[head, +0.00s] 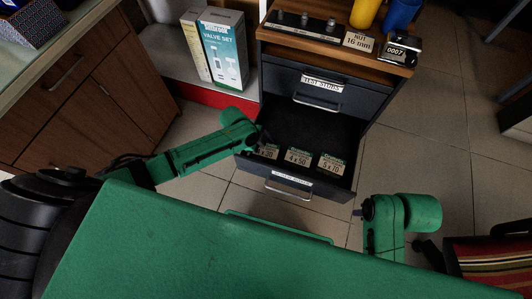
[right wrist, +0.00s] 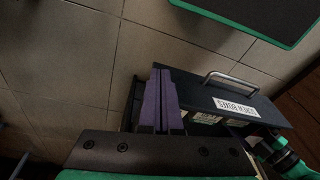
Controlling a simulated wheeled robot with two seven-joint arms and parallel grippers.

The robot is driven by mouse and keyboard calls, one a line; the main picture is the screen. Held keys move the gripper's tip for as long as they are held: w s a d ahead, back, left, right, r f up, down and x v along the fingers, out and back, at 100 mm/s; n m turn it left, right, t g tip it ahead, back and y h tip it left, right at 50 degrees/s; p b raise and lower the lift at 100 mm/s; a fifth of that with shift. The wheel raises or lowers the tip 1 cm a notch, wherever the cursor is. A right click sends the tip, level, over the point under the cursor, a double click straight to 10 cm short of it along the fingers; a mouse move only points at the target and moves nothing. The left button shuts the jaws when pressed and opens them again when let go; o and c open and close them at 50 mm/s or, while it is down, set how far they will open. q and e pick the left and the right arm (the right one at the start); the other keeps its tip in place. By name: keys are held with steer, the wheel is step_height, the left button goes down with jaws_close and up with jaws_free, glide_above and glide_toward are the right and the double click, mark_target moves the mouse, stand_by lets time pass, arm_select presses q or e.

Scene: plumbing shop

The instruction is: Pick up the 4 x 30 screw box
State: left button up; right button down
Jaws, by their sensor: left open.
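The 4 x 30 screw box (head: 268,153) lies at the left of the open drawer (head: 315,126), its label partly covered by my left gripper. Beside it to the right are the 4 x 50 box (head: 298,157) and the 5 x 70 box (head: 330,164). My left gripper (head: 262,140) is open at the drawer's left side, over or around the 4 x 30 box; its fingers are mostly hidden, so contact cannot be told. My right gripper (head: 358,213) is outside the drawer at the right. Its purple fingers (right wrist: 163,100) look closed together and empty in the right wrist view.
The drawer front with its handle (right wrist: 232,82) also shows in the right wrist view. A closed drawer (head: 322,83) is above it. The cabinet top holds a 0007 box (head: 402,49) and cups. Valve set boxes (head: 224,48) stand left. A striped chair (head: 492,255) is at lower right.

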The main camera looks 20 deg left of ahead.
arm_select(q)
jaws_close()
steer(key=shift+r, duration=0.1)
stand_by(0.4)
